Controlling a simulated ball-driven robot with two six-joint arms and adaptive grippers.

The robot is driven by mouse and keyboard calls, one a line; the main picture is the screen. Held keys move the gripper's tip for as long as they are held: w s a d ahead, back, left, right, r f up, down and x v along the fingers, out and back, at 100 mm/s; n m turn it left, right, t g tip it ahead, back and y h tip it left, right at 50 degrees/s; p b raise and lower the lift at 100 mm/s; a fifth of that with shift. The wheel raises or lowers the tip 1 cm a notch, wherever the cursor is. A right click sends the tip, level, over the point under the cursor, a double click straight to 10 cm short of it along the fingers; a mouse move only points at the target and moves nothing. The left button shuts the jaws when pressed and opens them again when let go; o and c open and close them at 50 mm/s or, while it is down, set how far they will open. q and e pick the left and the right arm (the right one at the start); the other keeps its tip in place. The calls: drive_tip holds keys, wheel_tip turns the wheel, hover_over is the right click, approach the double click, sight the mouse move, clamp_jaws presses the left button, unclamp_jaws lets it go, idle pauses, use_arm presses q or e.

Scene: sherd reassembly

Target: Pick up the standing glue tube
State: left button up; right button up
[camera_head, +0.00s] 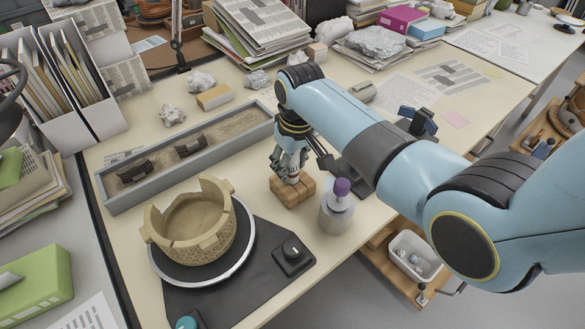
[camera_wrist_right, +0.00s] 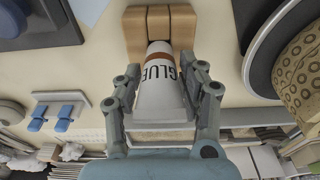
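The glue tube (camera_wrist_right: 160,85) is white with a brown-red band and the word GLUE. It stands with its narrow end in a wooden block holder (camera_wrist_right: 148,22), which also shows in the head view (camera_head: 293,193). My right gripper (camera_wrist_right: 160,68) reaches down over the tube, with one finger on each side of it. The fingers are very close to the tube's sides; whether they press on it I cannot tell. In the head view my right gripper (camera_head: 288,170) is just above the block and mostly hides the tube. My left gripper is not in view.
A purple-topped jar (camera_head: 337,212) stands close right of the block. A broken patterned pot (camera_head: 198,240) sits on a round turntable (camera_head: 243,262) at front left. A sand tray (camera_head: 222,150) with dark sherds lies behind. A black device (camera_head: 292,256) is in front.

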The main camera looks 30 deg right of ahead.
drive_tip(key=c, duration=0.4)
drive_tip(key=shift+c, duration=0.2)
